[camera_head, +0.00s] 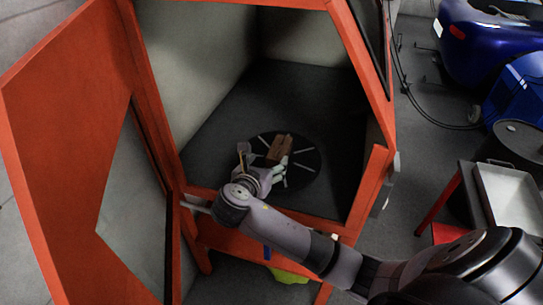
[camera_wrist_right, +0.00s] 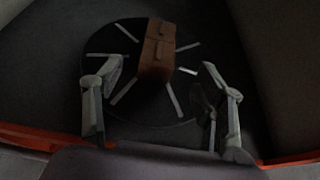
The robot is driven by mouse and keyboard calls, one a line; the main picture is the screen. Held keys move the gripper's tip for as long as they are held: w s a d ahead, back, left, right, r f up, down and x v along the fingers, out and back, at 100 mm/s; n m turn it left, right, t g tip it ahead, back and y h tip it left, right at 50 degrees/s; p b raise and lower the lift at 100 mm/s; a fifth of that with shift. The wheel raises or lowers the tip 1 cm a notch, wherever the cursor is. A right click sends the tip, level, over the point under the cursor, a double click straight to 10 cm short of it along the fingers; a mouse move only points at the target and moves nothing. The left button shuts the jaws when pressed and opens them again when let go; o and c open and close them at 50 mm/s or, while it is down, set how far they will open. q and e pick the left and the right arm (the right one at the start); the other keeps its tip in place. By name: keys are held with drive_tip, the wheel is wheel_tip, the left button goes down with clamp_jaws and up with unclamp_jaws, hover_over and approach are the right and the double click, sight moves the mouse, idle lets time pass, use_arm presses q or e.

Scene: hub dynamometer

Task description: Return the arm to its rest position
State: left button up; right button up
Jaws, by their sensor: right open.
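My right arm reaches from the lower right through the open front of an orange cabinet (camera_head: 375,190). My right gripper (camera_head: 262,160) is inside it, open and empty, over the near part of a dark round plate with pale radial strips (camera_head: 310,165). A brown block (camera_head: 280,147) stands on the plate just beyond the fingers. In the right wrist view the block (camera_wrist_right: 157,52) is ahead, between the two spread fingers, with clear space on both sides. My left gripper is not in view.
The cabinet's orange door with a window (camera_head: 70,130) stands open at the left. At the right are a metal tray (camera_head: 510,195), a dark round-topped drum (camera_head: 520,135) and a shiny blue car-like body (camera_head: 490,45). A yellow-green item (camera_head: 290,276) lies below the cabinet opening.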

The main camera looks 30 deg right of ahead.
drive_tip(key=shift+s+a+r, duration=0.25)
drive_tip(key=shift+s+a, duration=0.1)
drive_tip(key=shift+a, duration=0.05)
